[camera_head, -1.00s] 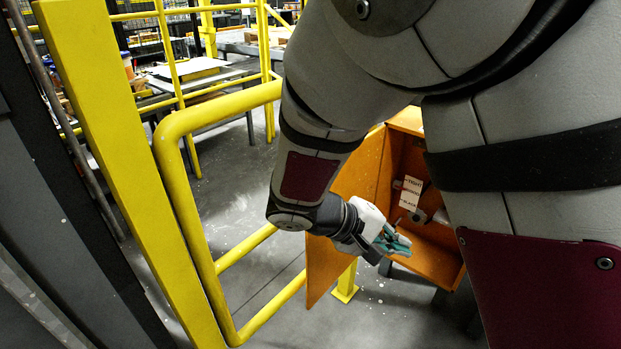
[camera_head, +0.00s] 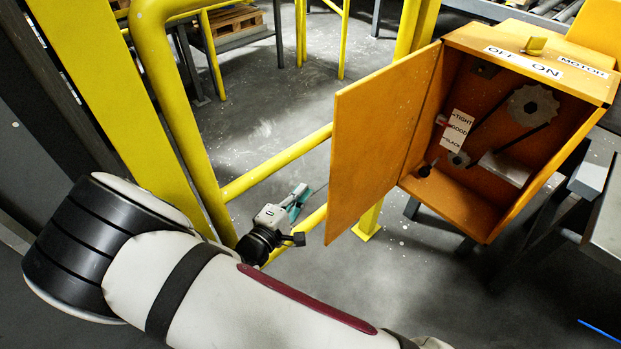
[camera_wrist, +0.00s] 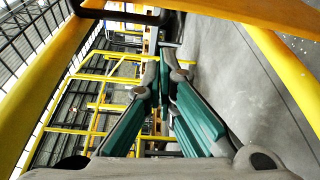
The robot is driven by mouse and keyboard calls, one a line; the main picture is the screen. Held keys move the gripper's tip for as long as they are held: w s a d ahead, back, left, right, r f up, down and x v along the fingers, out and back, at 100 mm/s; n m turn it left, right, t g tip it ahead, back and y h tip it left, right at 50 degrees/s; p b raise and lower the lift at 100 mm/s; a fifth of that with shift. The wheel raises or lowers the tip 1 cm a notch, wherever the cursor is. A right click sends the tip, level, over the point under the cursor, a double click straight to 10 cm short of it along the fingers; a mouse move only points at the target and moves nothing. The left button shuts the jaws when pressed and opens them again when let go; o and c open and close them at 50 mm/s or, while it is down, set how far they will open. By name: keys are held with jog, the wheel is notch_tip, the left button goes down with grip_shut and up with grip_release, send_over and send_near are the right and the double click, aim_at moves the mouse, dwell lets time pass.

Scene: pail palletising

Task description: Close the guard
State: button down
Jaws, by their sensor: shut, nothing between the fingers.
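The guard (camera_head: 377,135) is the flat orange door hinged on the left side of an orange box (camera_head: 465,205). It stands swung wide open, so the inside of the box shows. My gripper (camera_head: 301,194) is to the left of the guard, by its outer face and near its lower free edge. A small gap shows between them in the head view; the depth is hard to judge. The teal fingers are shut and empty, and they also show in the wrist view (camera_wrist: 163,80).
Inside the box are a toothed wheel (camera_head: 533,105), a belt and a TIGHT/GOOD/SLACK label (camera_head: 458,130). A yellow switch (camera_head: 535,45) sits on top by OFF/ON. Yellow railing (camera_head: 275,162) runs behind my gripper. A grey table (camera_head: 605,220) stands at the right.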

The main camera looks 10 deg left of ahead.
jog(key=b+x, duration=0.1)
jog(key=x, duration=0.8)
jog(key=shift+w+d, duration=0.1)
jog(key=shift+d, duration=0.05)
